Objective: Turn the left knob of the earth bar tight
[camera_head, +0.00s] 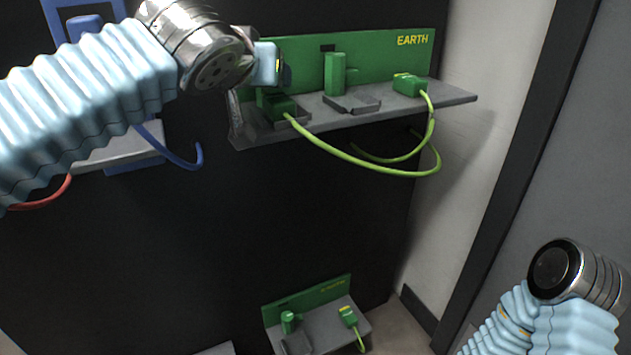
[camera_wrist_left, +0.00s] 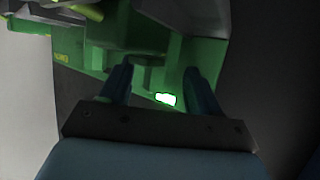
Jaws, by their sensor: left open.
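The green earth bar (camera_head: 375,55), marked EARTH in yellow, stands above a grey shelf (camera_head: 450,96). My left gripper (camera_head: 284,72) is at the bar's left end, in front of where a left knob may be; I cannot make that knob out. A green upright knob (camera_head: 335,75) stands at the middle. In the left wrist view, my left gripper (camera_wrist_left: 158,82) is open, its dark fingers apart in front of the green bar (camera_wrist_left: 205,45). A bright white patch shows between the fingers. I see no grip on anything.
A green plug (camera_head: 408,85) with a yellow-green cable (camera_head: 375,170) sits on the shelf's right; the cable loops below to a left green block (camera_head: 278,104). A smaller green panel (camera_head: 312,293) is low down. A blue fitting with a blue cable (camera_head: 180,160) is at left.

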